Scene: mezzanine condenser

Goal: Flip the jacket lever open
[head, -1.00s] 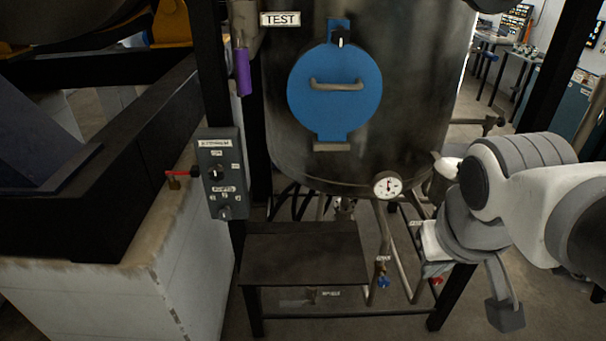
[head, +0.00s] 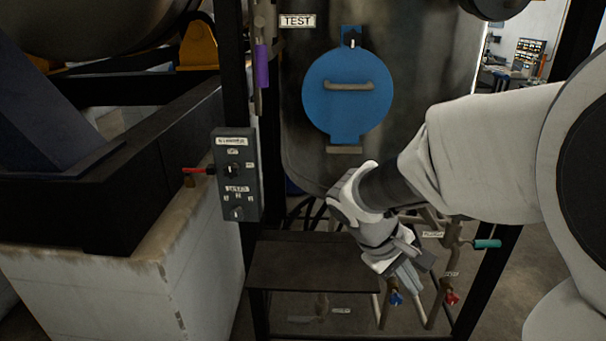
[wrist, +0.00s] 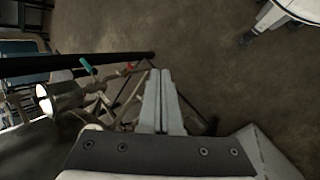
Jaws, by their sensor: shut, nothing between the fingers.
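My gripper (head: 416,282) is in front of the lower pipework, right of the dark shelf, pointing down and right. In the wrist view its two fingers (wrist: 160,74) are together with nothing between them. A teal lever (head: 487,244) sticks out to the right from a pipe, right of my gripper and apart from it. It also shows in the wrist view (wrist: 87,66), left of the fingers. A small white label (head: 433,234) is beside it, but I cannot read it, so I cannot tell which lever is the jacket one. A purple lever (head: 262,66) hangs upright at upper left.
A blue valve handle (head: 396,298) and a red one (head: 453,298) sit low near my gripper. The dark shelf (head: 300,265) is to its left. The tank with a blue hatch (head: 347,110) stands above. A black frame post (head: 487,280) is at right.

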